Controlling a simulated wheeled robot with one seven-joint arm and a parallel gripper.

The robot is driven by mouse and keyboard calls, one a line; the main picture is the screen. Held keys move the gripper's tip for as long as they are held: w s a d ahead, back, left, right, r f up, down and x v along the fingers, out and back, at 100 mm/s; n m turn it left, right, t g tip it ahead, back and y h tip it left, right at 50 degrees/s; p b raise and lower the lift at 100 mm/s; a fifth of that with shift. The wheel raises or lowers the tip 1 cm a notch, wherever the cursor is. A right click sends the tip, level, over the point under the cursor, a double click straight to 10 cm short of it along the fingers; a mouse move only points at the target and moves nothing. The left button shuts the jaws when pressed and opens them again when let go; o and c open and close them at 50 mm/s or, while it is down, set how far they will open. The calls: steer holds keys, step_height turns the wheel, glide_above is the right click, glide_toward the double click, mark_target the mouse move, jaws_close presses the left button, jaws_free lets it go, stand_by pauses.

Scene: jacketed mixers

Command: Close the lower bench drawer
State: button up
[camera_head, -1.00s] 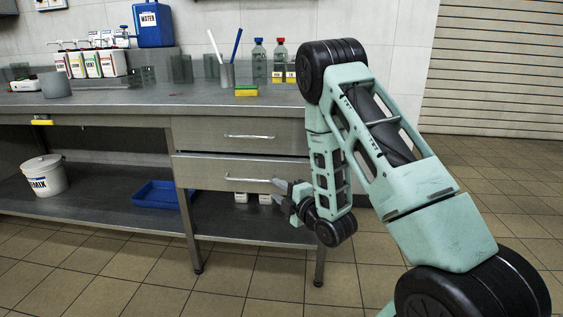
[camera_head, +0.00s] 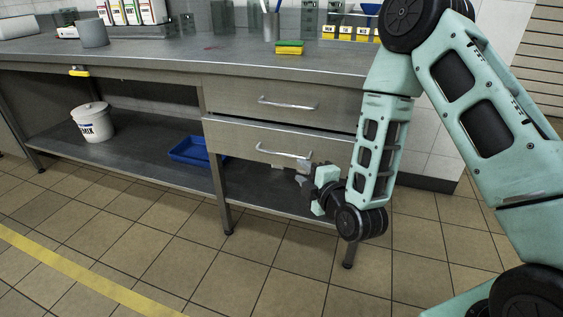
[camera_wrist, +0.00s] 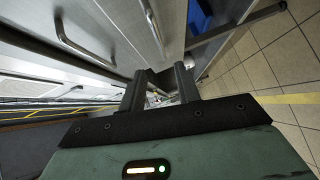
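The lower bench drawer (camera_head: 235,139) has a grey metal front with a bar handle (camera_head: 284,152) and sits under the upper drawer (camera_head: 240,97). Its front seems to stand out a little from the upper one. My gripper (camera_head: 304,176) is low in front of the drawer's right part, near the handle's right end; contact cannot be told. In the wrist view my gripper (camera_wrist: 160,78) has its two dark fingers apart with nothing between them. The lower handle also shows there (camera_wrist: 152,17), beyond the fingertips, and the upper handle (camera_wrist: 76,42) is to the left.
The lower shelf (camera_head: 140,150) holds a white bucket (camera_head: 93,122) and a blue tray (camera_head: 188,151). A bench leg (camera_head: 222,200) stands below the drawers' left end. A sponge (camera_head: 289,47) and bottles are on the worktop. The tiled floor in front is clear.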

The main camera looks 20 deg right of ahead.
mark_target(280, 154)
steer(key=b, duration=0.2)
steer(key=w+b, duration=0.1)
steer(key=b, duration=0.2)
steer(key=shift+w+a+f, duration=0.1)
steer(key=shift+w+f, duration=0.05)
steer(key=shift+f, duration=0.15)
steer(key=b, duration=0.3)
steer(key=shift+w+a+f+b, duration=0.1)
steer(key=shift+w+b, duration=0.05)
steer(key=shift+b, duration=0.2)
steer(key=b+x, duration=0.1)
steer(key=x, duration=0.4)
steer(key=b+x, duration=0.1)
steer(key=x, duration=0.5)
steer(key=shift+w+b, duration=0.3)
steer(key=shift+b, duration=0.05)
jaws_close()
